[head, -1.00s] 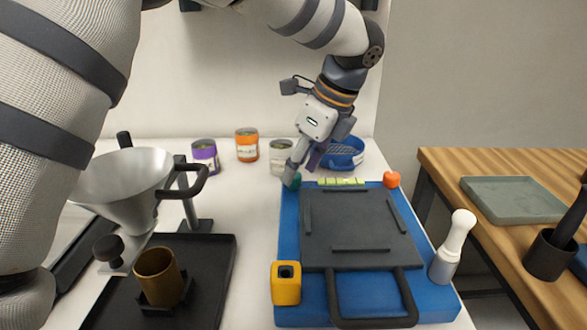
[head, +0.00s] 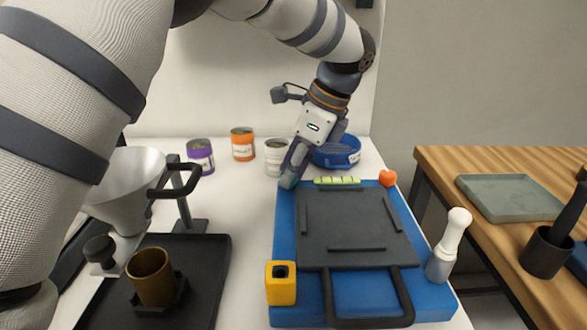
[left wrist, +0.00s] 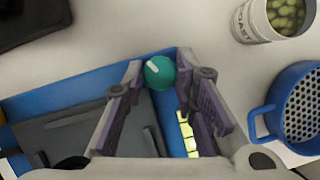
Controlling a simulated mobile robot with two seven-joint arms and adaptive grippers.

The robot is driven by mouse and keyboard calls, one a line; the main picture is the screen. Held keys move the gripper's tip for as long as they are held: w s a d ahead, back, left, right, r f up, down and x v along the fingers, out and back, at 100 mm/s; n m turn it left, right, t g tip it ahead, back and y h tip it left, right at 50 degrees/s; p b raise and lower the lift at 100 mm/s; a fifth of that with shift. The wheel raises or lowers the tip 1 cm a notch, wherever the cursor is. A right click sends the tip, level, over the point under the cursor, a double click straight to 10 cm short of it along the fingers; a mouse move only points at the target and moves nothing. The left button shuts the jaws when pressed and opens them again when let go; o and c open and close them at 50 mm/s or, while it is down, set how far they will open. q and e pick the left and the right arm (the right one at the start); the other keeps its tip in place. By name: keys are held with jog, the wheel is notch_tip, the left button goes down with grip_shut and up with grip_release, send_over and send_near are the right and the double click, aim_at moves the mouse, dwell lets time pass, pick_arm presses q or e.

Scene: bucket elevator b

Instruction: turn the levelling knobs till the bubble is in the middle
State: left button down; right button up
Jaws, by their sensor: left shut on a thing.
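The blue base (head: 284,228) carries a dark grey plate (head: 355,228). A teal levelling knob (left wrist: 159,72) with a white mark sits at its back left corner. A red-orange knob (head: 387,178) is at the back right corner, clear of any gripper. The yellow-green bubble level (head: 337,181) lies along the back edge between them and is partly covered in the left wrist view (left wrist: 187,135). I cannot make out the bubble. My left gripper (head: 289,180) reaches down to the teal knob and is shut on it, a finger on each side. My right gripper is out of view.
A yellow block (head: 281,284) with a dark hole and a white-handled tool (head: 449,246) stand at the front. A blue strainer (head: 340,152) and several cans stand behind my left gripper. A steel funnel (head: 124,185) and brass cup (head: 153,276) are left.

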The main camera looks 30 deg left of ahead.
pick_arm(q)
jog(key=c, duration=1.3)
grip_release()
jog(key=v, duration=1.2)
